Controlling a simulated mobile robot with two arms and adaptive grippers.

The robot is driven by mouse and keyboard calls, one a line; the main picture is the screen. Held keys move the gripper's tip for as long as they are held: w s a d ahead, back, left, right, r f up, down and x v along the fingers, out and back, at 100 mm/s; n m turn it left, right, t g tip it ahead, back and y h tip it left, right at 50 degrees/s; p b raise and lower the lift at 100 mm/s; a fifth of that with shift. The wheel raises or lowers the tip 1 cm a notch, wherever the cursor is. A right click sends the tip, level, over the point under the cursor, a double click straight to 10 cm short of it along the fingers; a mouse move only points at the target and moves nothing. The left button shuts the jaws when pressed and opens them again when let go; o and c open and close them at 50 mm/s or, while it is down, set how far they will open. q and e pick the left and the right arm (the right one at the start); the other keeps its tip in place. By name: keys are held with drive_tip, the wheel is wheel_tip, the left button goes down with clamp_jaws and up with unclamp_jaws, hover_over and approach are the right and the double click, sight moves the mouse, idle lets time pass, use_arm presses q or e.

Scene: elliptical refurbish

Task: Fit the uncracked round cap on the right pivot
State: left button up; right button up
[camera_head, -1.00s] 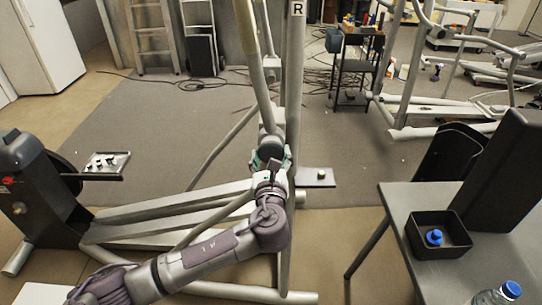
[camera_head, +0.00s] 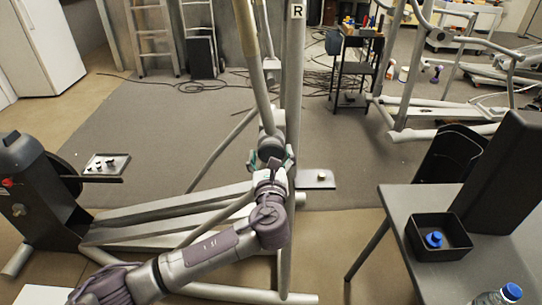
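The right pivot (camera_head: 271,142) is the grey round joint on the upright marked R, in the middle of the view. My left gripper (camera_head: 270,161) is right at the front of this joint, its teal-padded fingers spread to either side of it. The fingers look open. A round dark grey face shows between them; I cannot tell whether it is a cap or the bare pivot end. A small pale round part (camera_head: 321,176) lies on a grey plate just right of the upright. My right gripper is out of view.
The machine's upright (camera_head: 294,90) and slanted handle bar (camera_head: 252,60) stand close to my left gripper. A tray with small parts (camera_head: 106,163) is at the left. A table (camera_head: 400,205) with a black box (camera_head: 440,252) and blue-capped bottle (camera_head: 497,297) stands at right.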

use_arm(q)
drive_tip(key=shift+o, duration=0.7)
drive_tip(key=shift+s+f, duration=0.1)
drive_tip(key=s, duration=1.2)
drive_tip(key=shift+w, duration=0.1)
